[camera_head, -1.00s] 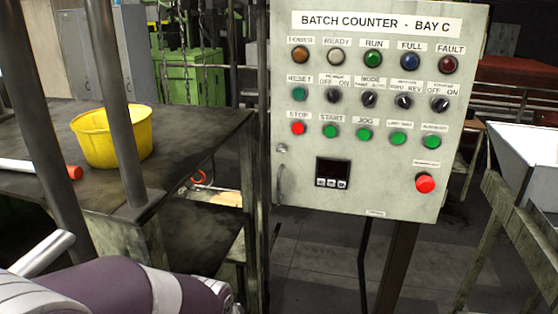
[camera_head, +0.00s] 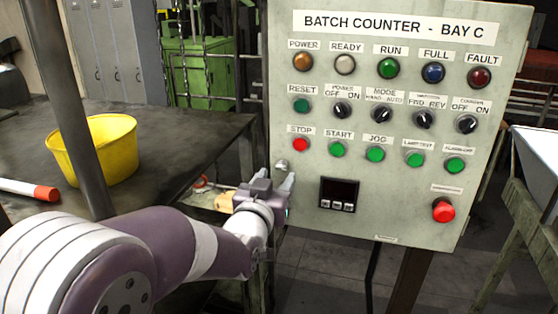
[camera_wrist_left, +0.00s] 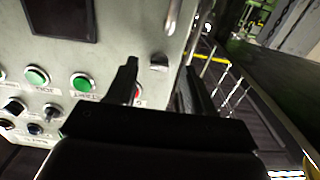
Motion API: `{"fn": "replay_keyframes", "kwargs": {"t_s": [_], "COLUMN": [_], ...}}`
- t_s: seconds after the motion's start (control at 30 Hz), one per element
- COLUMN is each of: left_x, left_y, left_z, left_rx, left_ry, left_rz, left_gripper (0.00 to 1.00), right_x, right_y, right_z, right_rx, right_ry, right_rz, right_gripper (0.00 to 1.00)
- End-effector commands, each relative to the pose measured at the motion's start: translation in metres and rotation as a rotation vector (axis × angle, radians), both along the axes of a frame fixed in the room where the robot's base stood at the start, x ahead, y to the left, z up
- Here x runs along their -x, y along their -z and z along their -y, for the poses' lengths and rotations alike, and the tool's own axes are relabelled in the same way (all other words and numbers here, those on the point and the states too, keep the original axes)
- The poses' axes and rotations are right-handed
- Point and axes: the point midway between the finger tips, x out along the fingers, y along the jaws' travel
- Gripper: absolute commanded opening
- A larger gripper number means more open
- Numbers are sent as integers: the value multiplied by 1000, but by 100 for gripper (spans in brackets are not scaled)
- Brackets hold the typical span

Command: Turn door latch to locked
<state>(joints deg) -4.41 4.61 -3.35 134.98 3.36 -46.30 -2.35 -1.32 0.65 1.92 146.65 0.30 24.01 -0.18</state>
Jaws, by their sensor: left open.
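The door latch (camera_head: 282,164) is a small metal knob near the left edge of the grey control panel door (camera_head: 350,235). In the left wrist view the latch (camera_wrist_left: 158,63) shows ahead of the fingers, roughly between their tips. My left gripper (camera_head: 276,177) is open and empty, at the panel's left edge just below the latch in the head view. It also shows in the left wrist view (camera_wrist_left: 160,78), one finger on each side. I cannot tell whether a finger touches the latch. The door handle (camera_wrist_left: 172,14) shows in the left wrist view; my gripper hides it in the head view.
Buttons, lamps and selector switches cover the door, with a red stop button (camera_head: 300,145) close to the latch. A dark table (camera_head: 180,125) with a yellow bucket (camera_head: 110,150) stands at the left. A white hopper (camera_head: 538,160) is at the right.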

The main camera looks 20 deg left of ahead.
Motion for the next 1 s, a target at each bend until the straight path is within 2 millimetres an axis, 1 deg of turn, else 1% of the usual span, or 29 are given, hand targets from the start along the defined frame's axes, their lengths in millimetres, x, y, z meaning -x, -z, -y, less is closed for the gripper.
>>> {"fn": "replay_keyframes", "kwargs": {"t_s": [0.03, 0.1, 0.2, 0.5, 0.57, 0.6, 0.67, 0.87, 1.0], "left_x": [-8, -17, -25, -28, -27, -27, -27, -27, -27], "left_y": [-3, -2, -1, 1, 1, 1, 1, 1, 1], "left_z": [0, 0, 1, 1, 1, 1, 1, 1, 1], "left_rx": [0, 0, 0, 0, 0, 0, 0, 5, 32], "left_ry": [0, 0, 0, 0, 0, 0, 0, 0, 0], "left_rz": [-2, -1, 0, 0, 0, 0, 0, 1, 3], "left_gripper": [52, 52, 52, 52, 32, 19, 0, 0, 0], "right_x": [0, 0, 0, 0, 0, 0, 0, 0, 0], "right_y": [-7, -10, -12, -11, -11, -11, -11, -10, -4], "right_z": [0, 0, 0, 0, 0, 0, 0, 0, 0], "right_rx": [0, 0, 0, 0, 0, 0, 0, 0, 0], "right_ry": [0, 0, 0, 0, 0, 0, 0, 0, 0], "right_rz": [0, 0, 0, 0, 0, 0, 0, 0, 0], "right_gripper": [0, 0, 0, 0, 0, 0, 0, 0, 0]}}
